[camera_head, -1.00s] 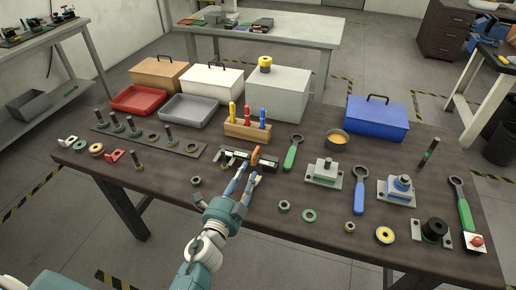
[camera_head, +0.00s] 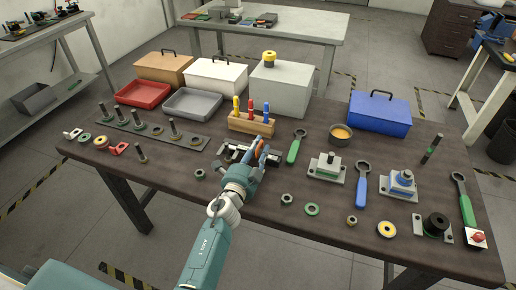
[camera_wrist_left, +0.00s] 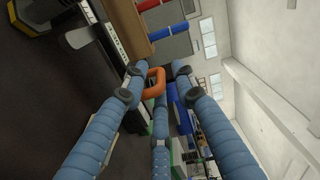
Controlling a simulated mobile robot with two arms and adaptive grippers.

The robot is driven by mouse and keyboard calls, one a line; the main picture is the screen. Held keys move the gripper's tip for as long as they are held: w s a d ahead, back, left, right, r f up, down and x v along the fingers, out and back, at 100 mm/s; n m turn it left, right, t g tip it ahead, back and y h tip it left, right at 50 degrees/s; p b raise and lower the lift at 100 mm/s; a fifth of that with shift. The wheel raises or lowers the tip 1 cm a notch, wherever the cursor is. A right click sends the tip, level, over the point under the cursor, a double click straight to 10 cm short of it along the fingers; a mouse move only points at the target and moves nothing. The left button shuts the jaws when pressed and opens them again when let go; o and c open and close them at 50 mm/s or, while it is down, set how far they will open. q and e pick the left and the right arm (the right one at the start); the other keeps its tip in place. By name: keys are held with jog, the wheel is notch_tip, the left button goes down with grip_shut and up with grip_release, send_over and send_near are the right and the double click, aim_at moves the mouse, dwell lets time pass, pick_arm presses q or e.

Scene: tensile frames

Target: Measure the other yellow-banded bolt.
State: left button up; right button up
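A dark measuring gauge (camera_head: 232,152) with pale jaws lies in front of the wooden screwdriver block. My left gripper (camera_head: 263,152) is over its right end. In the left wrist view, an orange loop (camera_wrist_left: 153,81) stands between the spread fingers of my left gripper (camera_wrist_left: 157,82), with gaps visible at its right. Whether the left finger touches it I cannot tell. A row of bolts (camera_head: 120,117) stands on a dark strip (camera_head: 148,127) at the left. One bolt (camera_head: 141,154) stands apart in front of it. Band colours there are too small to tell. My right gripper is out of view.
A red tray (camera_head: 143,94), a grey tray (camera_head: 193,103) and boxes stand at the back. The wooden block (camera_head: 251,125) holds screwdrivers close behind the gripper. Wrenches, fixtures, rings and a blue box (camera_head: 379,111) fill the right.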

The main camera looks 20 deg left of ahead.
pick_arm(q)
grip_shut()
jog(key=shift+w+a+f, duration=0.1)
jog(key=shift+a, duration=1.45)
jog(key=shift+o, duration=0.8)
grip_release()
jog(key=shift+d, duration=0.1)
jog(key=s, duration=1.2)
jog(key=shift+s+a+r, duration=0.2)
jog(key=shift+a+r, duration=0.05)
jog(key=shift+r, duration=0.05)
jog(key=shift+f, duration=0.1)
